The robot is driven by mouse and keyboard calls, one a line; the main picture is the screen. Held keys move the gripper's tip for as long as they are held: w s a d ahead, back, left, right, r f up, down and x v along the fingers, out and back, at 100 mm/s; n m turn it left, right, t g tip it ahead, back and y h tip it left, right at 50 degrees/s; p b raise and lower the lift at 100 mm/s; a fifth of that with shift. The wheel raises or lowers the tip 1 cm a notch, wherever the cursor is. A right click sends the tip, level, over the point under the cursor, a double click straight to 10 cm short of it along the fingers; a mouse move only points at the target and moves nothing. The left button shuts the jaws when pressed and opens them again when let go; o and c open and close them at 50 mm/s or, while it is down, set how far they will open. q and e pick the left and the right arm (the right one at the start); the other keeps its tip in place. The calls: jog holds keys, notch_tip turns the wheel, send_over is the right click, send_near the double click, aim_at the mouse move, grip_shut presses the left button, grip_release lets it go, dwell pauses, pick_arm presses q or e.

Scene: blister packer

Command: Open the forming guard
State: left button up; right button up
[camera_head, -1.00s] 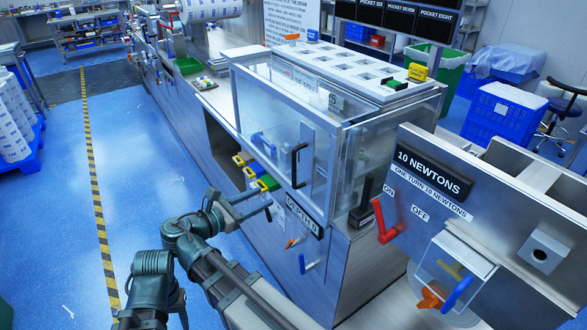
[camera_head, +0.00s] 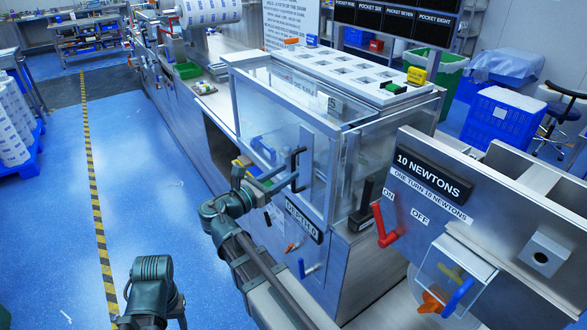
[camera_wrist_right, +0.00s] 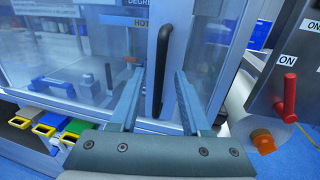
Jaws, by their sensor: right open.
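The forming guard (camera_head: 290,105) is a clear panel door in a metal frame on the front of the machine, and it looks shut. Its black vertical handle (camera_head: 297,168) is on the right part of the door. My right gripper (camera_head: 284,182) is open at the handle's lower part. In the right wrist view, its two fingers (camera_wrist_right: 158,75) point at the door, with the black handle (camera_wrist_right: 162,50) showing between them. I cannot tell whether they touch it. My left gripper is out of view; only part of that arm shows at lower left.
Right of the guard, a panel labelled 10 NEWTONS (camera_head: 433,174) carries a red lever (camera_head: 384,226). Below the guard are a black label plate (camera_head: 304,220) and a small blue handle (camera_head: 307,268).

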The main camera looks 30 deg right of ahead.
aim_at(293, 188)
jog(key=shift+x, duration=1.85)
grip_shut()
